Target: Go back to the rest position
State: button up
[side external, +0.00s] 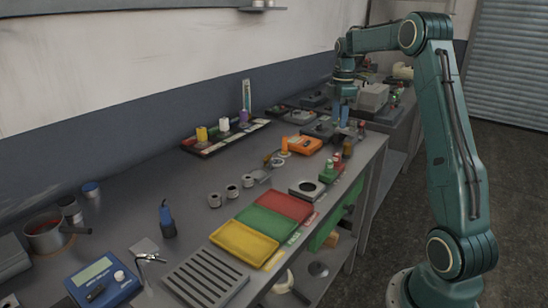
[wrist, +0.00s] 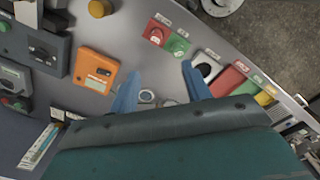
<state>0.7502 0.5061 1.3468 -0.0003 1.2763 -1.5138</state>
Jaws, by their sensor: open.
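My gripper (side external: 341,115) is at the far end of the bench in the side external view, pointing down above the bench top. In the wrist view its two blue fingers (wrist: 160,82) are spread apart with nothing held between them. Small metal rings show on the bench beyond the fingers. A pan (side external: 46,234) with reddish contents sits at the near left of the bench, far from my gripper. A red tray (side external: 284,206), a green tray (side external: 267,222) and a yellow tray (side external: 244,243) lie side by side at the bench's front edge and look empty.
An orange device (side external: 302,145) lies near my gripper and shows in the wrist view (wrist: 96,70). A red and green button box (side external: 331,168) stands by the front edge. A blue scale (side external: 103,280) and slotted grey plate (side external: 206,278) are near. The left-middle bench is mostly clear.

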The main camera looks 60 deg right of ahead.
jog(key=s+a+r+m+t, duration=0.1)
jog(key=s+a+r, duration=0.15)
jog(key=a, duration=0.45)
jog(key=s+a+r+m, duration=0.1)
jog(key=a+r+m, duration=0.15)
jog(key=a, duration=0.45)
jog(key=s+a+r+m+t, duration=0.1)
jog(key=a+r, duration=0.2)
jog(key=a, duration=0.4)
jog(key=s+a+f+m+t, duration=0.3)
jog(key=s+a+f+m, duration=0.1)
jog(key=s+a, duration=1)
jog(key=shift+s+f, duration=0.15)
jog(key=shift+s, duration=0.5)
